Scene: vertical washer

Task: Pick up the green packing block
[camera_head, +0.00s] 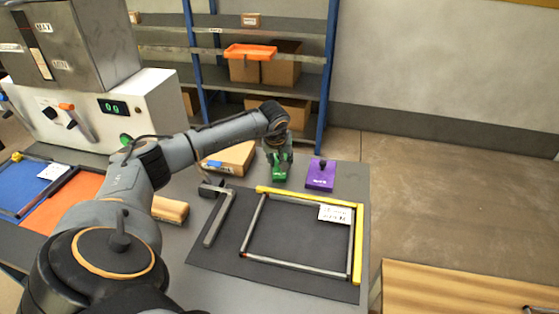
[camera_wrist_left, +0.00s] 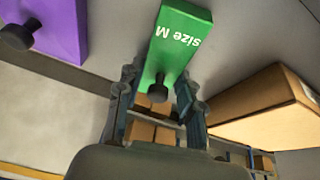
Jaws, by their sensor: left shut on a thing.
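The green packing block (camera_head: 280,170), marked "size M", is at the back of the grey table, between a cardboard box and the purple block. My left gripper (camera_head: 278,157) comes down over it from the left. In the left wrist view the green block (camera_wrist_left: 178,40) sits between the two fingers of my left gripper (camera_wrist_left: 157,82), which is shut on it near its dark knob. I cannot tell whether the block touches the table. My right gripper is in neither view.
A purple block (camera_head: 320,176) with a dark knob stands close on the right. A cardboard box (camera_head: 232,158) is close on the left. A dark mat (camera_head: 212,258) with a metal and yellow frame (camera_head: 358,240) lies in front. Shelves (camera_head: 290,60) stand behind.

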